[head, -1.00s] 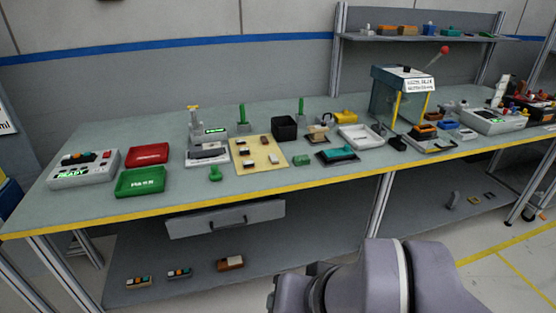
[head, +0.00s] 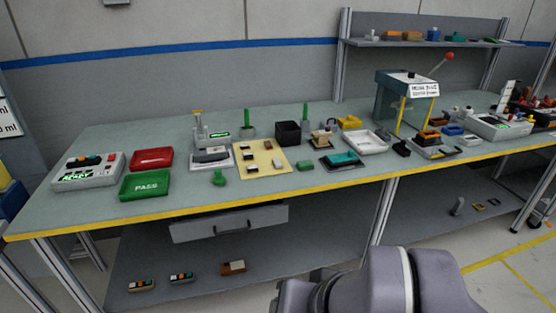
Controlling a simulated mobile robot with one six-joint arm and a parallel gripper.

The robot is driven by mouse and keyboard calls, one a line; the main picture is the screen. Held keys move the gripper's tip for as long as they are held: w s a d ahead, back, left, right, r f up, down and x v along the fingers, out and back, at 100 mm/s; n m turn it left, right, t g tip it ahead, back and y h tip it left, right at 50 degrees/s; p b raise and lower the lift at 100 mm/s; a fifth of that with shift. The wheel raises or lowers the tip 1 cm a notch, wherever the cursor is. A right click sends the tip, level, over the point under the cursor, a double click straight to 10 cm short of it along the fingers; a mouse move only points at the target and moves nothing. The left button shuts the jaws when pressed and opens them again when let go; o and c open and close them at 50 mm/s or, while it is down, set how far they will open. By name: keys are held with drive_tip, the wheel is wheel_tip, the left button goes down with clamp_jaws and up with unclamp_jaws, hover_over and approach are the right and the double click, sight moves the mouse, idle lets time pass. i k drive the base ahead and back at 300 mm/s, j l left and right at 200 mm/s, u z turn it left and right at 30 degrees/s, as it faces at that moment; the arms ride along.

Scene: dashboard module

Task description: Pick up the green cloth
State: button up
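No item is clearly recognisable as a green cloth at this size. A teal-green piece (head: 343,159) lies on a dark tray near the middle of the bench. A small green block (head: 304,165) lies to its left. A thin flat green item (head: 495,41) lies at the right end of the upper shelf; it is too small to tell what it is. Only a mauve link of my arm shows at the bottom, in front of the bench. My gripper is not in view.
The long bench (head: 90,214) has a yellow front edge. A green PASS tray (head: 145,186), a red tray (head: 152,158), a black bin (head: 288,133) and a press-like station (head: 403,95) stand on it. A drawer (head: 228,223) and lower shelf are below. The bench's front left is clear.

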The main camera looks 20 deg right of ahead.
sight(304, 165)
drive_tip(key=i, duration=0.6)
drive_tip(key=i+j+z, duration=0.1)
drive_tip(key=i, duration=0.5)
drive_tip(key=i+j, duration=0.1)
drive_tip(key=i, duration=0.5)
